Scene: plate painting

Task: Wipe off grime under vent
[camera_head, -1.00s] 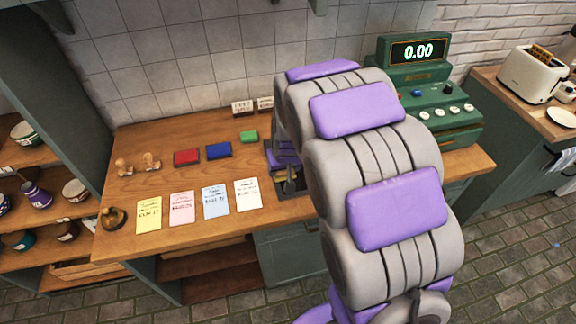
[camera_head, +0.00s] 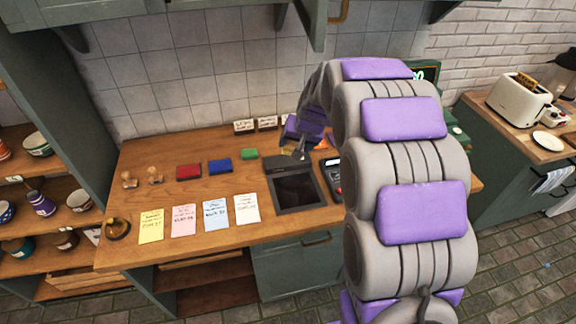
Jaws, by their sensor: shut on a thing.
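My gripper (camera_head: 299,154) is at the far end of my purple and grey arm, above the back edge of a dark open box (camera_head: 310,205) set on the wooden counter. The gripper is small in view and partly hidden by my own arm. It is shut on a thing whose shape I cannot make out. I cannot pick out a vent or any grime in this view.
The wooden counter (camera_head: 250,238) holds several paper cards, a red pad (camera_head: 188,171), a blue pad (camera_head: 220,166), a green block (camera_head: 249,154) and stamps. A dark card device (camera_head: 333,176) stands right of the box. My arm hides most of the green register. A toaster (camera_head: 519,98) stands far right.

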